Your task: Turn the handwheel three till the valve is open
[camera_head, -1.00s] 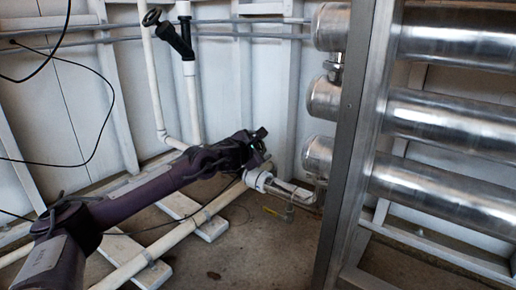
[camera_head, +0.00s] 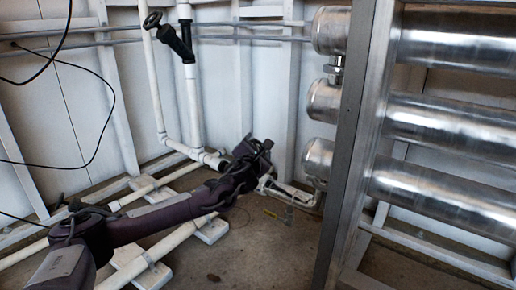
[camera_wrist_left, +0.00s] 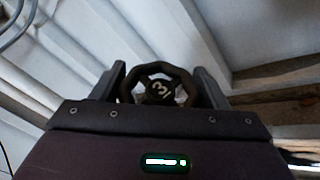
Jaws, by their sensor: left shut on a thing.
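Handwheel three (camera_wrist_left: 160,88) is a black spoked wheel with a white, slightly tilted "3" on its hub. In the left wrist view it sits between the two dark fingers of my left gripper, which is shut on its rim. In the head view my left gripper (camera_head: 264,150) is low near the back wall, at the white pipe fittings. The wrist hides most of the wheel and its valve there. How far the valve is open cannot be seen. My right gripper is out of view.
Another black valve with a handwheel (camera_head: 152,19) stands on the white pipes at upper left. Steel reactor tubes (camera_head: 450,118) and an upright metal frame post (camera_head: 352,150) are to the right. White pipes (camera_head: 170,240) on supports run along the floor. A black cable hangs at left.

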